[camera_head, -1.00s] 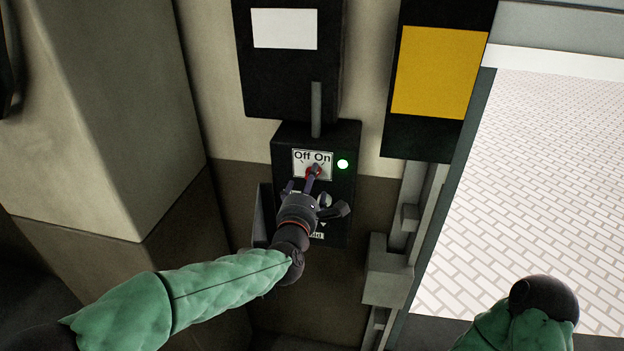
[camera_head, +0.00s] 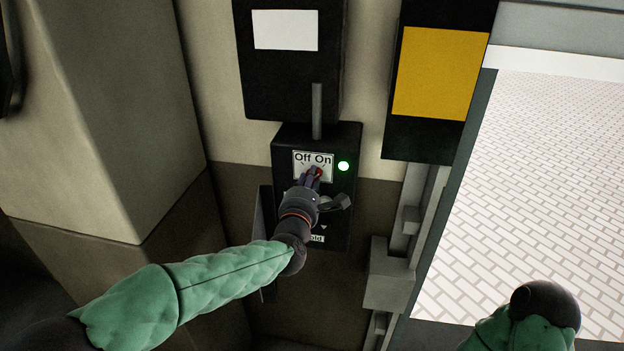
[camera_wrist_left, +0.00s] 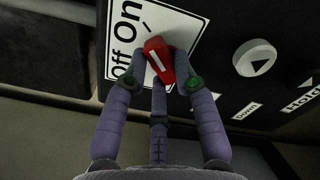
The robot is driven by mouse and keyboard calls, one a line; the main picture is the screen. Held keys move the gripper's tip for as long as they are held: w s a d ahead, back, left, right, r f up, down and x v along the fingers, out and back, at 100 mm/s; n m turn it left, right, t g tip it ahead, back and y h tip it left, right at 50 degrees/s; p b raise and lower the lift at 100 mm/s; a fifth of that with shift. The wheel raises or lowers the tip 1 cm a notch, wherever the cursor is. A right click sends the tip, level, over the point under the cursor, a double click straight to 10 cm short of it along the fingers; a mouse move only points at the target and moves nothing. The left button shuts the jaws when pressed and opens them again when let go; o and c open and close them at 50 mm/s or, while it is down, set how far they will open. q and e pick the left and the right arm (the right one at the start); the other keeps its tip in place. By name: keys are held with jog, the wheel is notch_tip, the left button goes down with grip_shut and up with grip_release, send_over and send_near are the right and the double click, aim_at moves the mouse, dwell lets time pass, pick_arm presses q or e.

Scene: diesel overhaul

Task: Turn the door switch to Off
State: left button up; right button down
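The door switch is a red knob with a white line (camera_wrist_left: 158,58), on a white "Off On" plate (camera_head: 301,168) on a black control box (camera_head: 284,152). In the left wrist view the white line points roughly toward the On side. My left gripper (camera_head: 315,174) is at the knob in the head view. In the left wrist view its fingers (camera_wrist_left: 161,68) close on the knob from both sides, and the third finger lies below it. The fingers partly hide the knob and the plate. My right gripper is not in view; only part of my right arm shows at lower right.
Buttons, including a Down button (camera_wrist_left: 245,110) and a Hold button (camera_wrist_left: 303,97), lie near my fingers. A black box (camera_head: 290,85) is above, a yellow panel (camera_head: 437,72) upper right.

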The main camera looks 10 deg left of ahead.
pick_arm(q)
jog(key=n+b, duration=0.2)
jog(key=b, duration=0.2)
jog(key=f+n+b, duration=0.1)
jog(key=n+b, duration=0.1)
jog(key=b, duration=0.1)
jog(key=f+n+b, duration=0.1)
jog(key=n+b, duration=0.1)
jog(key=b, duration=0.2)
jog(key=shift+d+f+n+b, duration=0.1)
jog(key=shift+d+n+b, duration=0.15)
jog(key=shift+n+b, duration=0.15)
jog(key=n+b, duration=0.9)
jog(key=b, duration=0.1)
jog(key=shift+a+n, duration=0.1)
jog(key=shift+n, duration=0.3)
jog(key=shift+c, duration=0.5)
jog(key=shift+a+r+n+b, duration=0.1)
jog(key=shift+r+n+b, duration=0.35)
jog(key=shift+n, duration=0.15)
